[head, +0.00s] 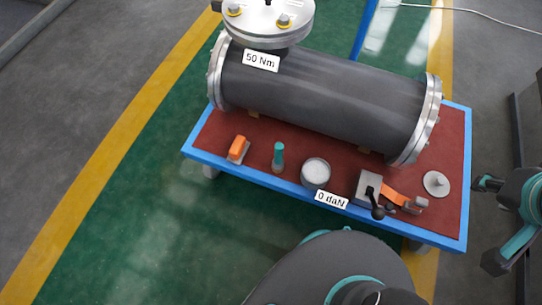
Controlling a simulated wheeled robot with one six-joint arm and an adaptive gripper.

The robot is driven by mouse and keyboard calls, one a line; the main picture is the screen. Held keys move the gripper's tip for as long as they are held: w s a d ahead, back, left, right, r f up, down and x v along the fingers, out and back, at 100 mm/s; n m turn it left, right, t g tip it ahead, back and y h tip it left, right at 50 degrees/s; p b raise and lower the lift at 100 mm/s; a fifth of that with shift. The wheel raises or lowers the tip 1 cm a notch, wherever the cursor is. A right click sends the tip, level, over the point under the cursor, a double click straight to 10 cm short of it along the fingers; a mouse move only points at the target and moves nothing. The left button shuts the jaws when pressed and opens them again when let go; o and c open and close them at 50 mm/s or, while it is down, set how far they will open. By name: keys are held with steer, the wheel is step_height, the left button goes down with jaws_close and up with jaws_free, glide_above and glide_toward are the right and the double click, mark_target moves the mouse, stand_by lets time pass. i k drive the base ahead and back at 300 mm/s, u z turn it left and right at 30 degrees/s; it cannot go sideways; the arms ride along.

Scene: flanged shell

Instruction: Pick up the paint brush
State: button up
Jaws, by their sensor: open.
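Several small tools lie on the red top of the blue-edged table (452,220). I cannot tell for sure which one is the paint brush. A flat orange piece with a grey end (393,194) lies at the front right, partly hidden by a grey block, and may be the brush. An upright teal-topped item (279,152) and an orange-topped item with a grey base (237,147) are further left. My gripper (486,222) is open and empty at the right, beyond the table's right edge and apart from these things.
A large dark flanged shell (320,98) fills the back of the table. A cup of white contents (316,172), a grey block with a black lever (367,186) and a pale knobbed disc (436,184) stand in front. The green floor (150,190) at left is clear.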

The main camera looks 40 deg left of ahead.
mark_target(278, 164)
steer(key=u, duration=1.85)
